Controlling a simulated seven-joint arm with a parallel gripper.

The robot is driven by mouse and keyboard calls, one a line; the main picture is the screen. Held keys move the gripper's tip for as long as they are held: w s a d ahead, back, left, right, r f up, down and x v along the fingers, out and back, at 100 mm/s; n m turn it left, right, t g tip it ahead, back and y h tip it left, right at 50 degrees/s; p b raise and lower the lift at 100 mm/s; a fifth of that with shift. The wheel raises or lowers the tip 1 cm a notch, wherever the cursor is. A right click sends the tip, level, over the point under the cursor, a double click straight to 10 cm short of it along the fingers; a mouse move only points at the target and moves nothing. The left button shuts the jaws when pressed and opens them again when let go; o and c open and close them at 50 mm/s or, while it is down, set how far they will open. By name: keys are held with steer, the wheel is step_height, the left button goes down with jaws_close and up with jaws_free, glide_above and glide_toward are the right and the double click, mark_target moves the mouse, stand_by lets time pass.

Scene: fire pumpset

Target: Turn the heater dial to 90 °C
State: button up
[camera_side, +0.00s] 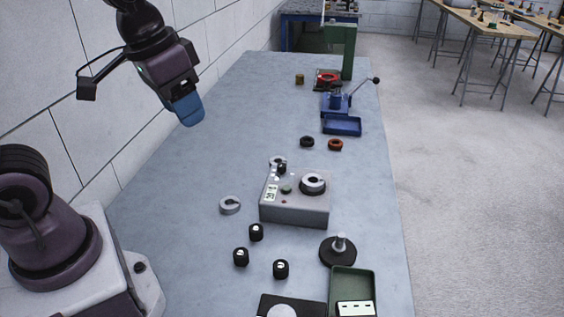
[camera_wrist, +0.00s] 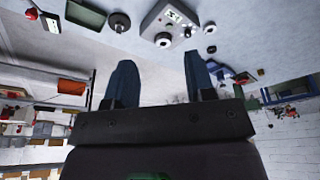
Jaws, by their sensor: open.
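The heater appears to be the grey box (camera_side: 295,211) in the middle of the bench. Its top carries a white display panel (camera_side: 271,192), a small green round part (camera_side: 286,188), a silver ring (camera_side: 313,184) and a small dark knob (camera_side: 281,169) near the far left corner. I cannot tell which part is the dial, and its setting is too small to read. The box also shows at the top of the wrist view (camera_wrist: 158,22). My gripper (camera_side: 188,110), with blue fingers, hangs high above the bench's left side, clear of the box. It is open and empty in the wrist view (camera_wrist: 160,75).
A loose silver ring (camera_side: 230,205) and several black knobs (camera_side: 256,232) lie left of and before the box. A black disc with a post (camera_side: 338,252) and a green tray (camera_side: 352,284) stand at front right. Behind are dark and red rings (camera_side: 335,145) and a blue press (camera_side: 338,112).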

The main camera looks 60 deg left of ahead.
steer(key=w+a+f+n+g, duration=0.25)
steer(key=w+f, duration=0.25)
steer(key=w, duration=0.6)
steer(key=n, duration=0.6)
glide_toward(282, 165)
steer(key=shift+g, duration=0.35)
steer(key=f, duration=0.9)
steer(key=shift+w+a, duration=0.1)
steer(key=shift+w, duration=0.2)
jaws_close()
